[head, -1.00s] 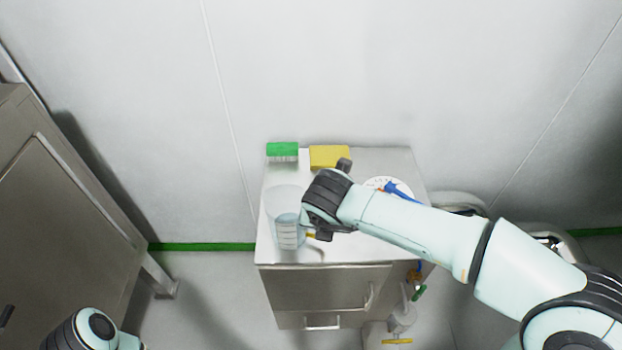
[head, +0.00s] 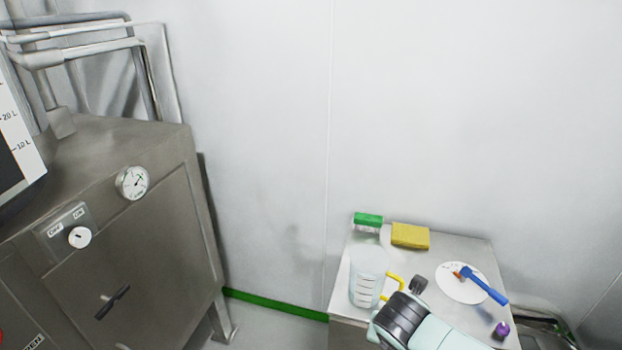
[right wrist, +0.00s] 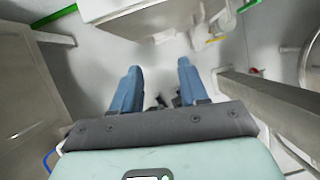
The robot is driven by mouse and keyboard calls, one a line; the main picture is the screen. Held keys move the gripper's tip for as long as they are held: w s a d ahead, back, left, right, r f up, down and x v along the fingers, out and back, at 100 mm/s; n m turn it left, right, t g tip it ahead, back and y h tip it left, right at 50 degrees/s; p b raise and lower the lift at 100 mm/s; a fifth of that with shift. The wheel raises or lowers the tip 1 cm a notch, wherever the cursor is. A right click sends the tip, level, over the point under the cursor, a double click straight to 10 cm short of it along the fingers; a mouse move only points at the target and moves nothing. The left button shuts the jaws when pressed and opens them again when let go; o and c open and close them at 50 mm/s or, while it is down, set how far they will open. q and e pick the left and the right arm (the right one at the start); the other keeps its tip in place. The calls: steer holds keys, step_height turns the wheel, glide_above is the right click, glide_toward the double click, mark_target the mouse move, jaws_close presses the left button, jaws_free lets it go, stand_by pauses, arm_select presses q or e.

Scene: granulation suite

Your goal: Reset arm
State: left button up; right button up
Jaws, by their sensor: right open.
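My right arm comes in at the bottom right of the head view, with its dark wrist joint just in front of the small steel cabinet (head: 345,299). Its fingers are hidden in that view. In the right wrist view my right gripper (right wrist: 159,68) shows two blue fingers spread apart with nothing between them, pointing toward the floor. My left gripper is in neither view. A clear graduated jug (head: 367,272) with a yellow handle stands upright on the cabinet top, left of my right wrist, apparently apart from it.
The cabinet top also holds a green brush (head: 368,220), a yellow sponge (head: 410,236), a white disc (head: 456,289) with a blue-handled tool (head: 485,287) across it, and a purple item (head: 501,330). A large steel machine (head: 150,230) with a gauge fills the left. Floor shows between them.

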steer(key=w+d+f+n+h, duration=0.1)
steer(key=w+d+f+n, duration=0.1)
steer(key=d+f+n, duration=0.3)
steer(key=w+d+f+n+h, duration=0.1)
steer(key=w+f+n, duration=0.2)
steer(key=f, duration=0.4)
step_height(320, 180, down, 12)
steer(key=s+n+t+p, duration=0.1)
steer(key=s+n, duration=0.2)
steer(key=n, duration=0.7)
steer(key=s+a+f+n+g+y, duration=0.3)
steer(key=s+a+f+n+y, duration=0.1)
steer(key=s+f+n, duration=0.75)
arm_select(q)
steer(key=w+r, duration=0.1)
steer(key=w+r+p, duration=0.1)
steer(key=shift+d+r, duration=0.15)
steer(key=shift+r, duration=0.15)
arm_select(e)
steer(key=s+a+f+n+g+y, duration=0.1)
steer(key=s+a+f+n+y, duration=0.1)
steer(key=s, duration=0.4)
steer(key=s+a+f+n+g+y, duration=0.1)
steer(key=s+a+f+n+g, duration=0.1)
steer(key=s+n, duration=0.3)
steer(key=shift+s+a+f+y, duration=0.15)
steer(key=shift+s+a+y, duration=0.25)
steer(key=shift+s+a, duration=0.55)
